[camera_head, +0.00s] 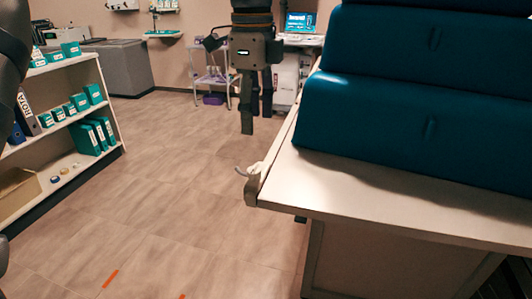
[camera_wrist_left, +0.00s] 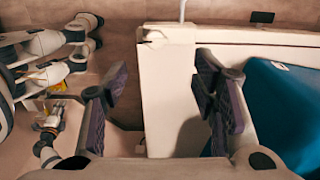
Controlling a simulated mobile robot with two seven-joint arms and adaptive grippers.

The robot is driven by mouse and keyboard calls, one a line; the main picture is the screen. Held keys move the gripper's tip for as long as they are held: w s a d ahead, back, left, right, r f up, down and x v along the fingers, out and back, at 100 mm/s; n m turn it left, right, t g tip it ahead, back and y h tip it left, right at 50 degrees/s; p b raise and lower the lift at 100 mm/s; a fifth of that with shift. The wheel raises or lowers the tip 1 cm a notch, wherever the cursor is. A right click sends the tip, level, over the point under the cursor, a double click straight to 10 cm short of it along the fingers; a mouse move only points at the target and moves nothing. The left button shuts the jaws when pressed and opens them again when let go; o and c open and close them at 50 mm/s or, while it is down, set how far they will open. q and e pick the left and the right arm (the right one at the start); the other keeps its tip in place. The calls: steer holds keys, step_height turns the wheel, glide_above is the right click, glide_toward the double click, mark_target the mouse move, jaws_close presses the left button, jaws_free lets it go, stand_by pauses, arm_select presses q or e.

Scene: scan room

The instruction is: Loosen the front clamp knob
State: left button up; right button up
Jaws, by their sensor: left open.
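A small pale clamp with a grey lever-like knob (camera_head: 246,172) sits at the near left corner of the table edge. In the left wrist view a pale fitting (camera_wrist_left: 156,37) that looks like the same clamp is at the end of the edge rail, beyond my fingers. My left gripper (camera_head: 256,120) points down above the floor, beside the table's left edge, apart from the clamp and empty. In the left wrist view its two dark fingers (camera_wrist_left: 160,88) stand wide apart, with the rail between them in the picture.
A white-topped table (camera_head: 390,190) fills the right, carrying large blue wedge cushions (camera_head: 400,125). A shelf unit (camera_head: 55,125) with teal boxes and binders stands at left. A trolley (camera_head: 212,75) is behind the gripper. The floor (camera_head: 170,200) between is clear.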

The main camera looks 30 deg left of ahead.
mark_target(254, 168)
arm_select(q)
steer(key=f, duration=0.7)
steer(key=s+f, duration=0.1)
steer(key=f, duration=0.3)
steer(key=shift+w+r, duration=0.1)
steer(key=c, duration=1.2)
